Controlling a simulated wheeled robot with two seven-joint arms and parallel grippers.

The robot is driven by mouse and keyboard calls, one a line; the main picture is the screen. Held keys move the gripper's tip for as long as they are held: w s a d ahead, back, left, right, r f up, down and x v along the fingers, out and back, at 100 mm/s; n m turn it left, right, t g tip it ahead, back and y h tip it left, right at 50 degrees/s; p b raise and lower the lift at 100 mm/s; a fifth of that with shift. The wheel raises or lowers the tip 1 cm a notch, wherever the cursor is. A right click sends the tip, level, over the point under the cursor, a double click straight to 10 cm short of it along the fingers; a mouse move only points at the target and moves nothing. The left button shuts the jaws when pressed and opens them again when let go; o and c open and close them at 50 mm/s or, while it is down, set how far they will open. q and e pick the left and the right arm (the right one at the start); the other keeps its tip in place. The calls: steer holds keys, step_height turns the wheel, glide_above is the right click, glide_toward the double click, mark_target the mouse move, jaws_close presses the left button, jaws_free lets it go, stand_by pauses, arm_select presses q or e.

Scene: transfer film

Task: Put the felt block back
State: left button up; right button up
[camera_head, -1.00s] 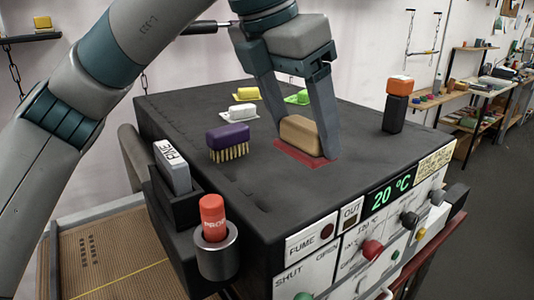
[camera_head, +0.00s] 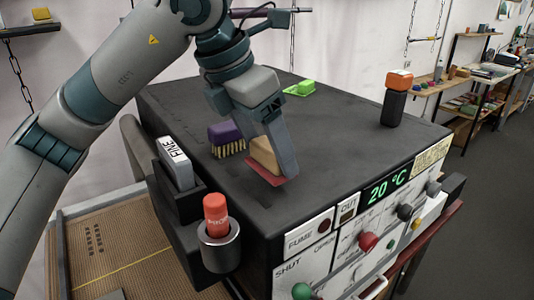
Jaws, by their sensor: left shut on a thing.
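My left gripper (camera_head: 268,135) is shut on a tan block (camera_head: 265,154) above the dark top of the machine (camera_head: 340,150). One finger covers the block's right side. A flat red piece (camera_head: 262,178) shows directly under the block; I cannot tell whether it is the block's felt face or a separate sheet, or whether it touches the top. A purple brush with tan bristles (camera_head: 226,138) stands just left of the block. My right gripper is not in view.
A grey block marked FINE (camera_head: 175,162) sits in a holder on the machine's left side, with a red cylinder (camera_head: 215,212) in a cup before it. A green item (camera_head: 300,88) lies behind. An orange-topped black block (camera_head: 397,98) stands right. The top's right half is mostly clear.

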arm_select(q)
step_height(320, 180, down, 2)
steer(key=shift+f+p, duration=0.1)
steer(key=shift+p, duration=0.35)
steer(key=shift+f+b, duration=0.15)
steer(key=shift+b, duration=0.15)
steer(key=o, duration=1.1)
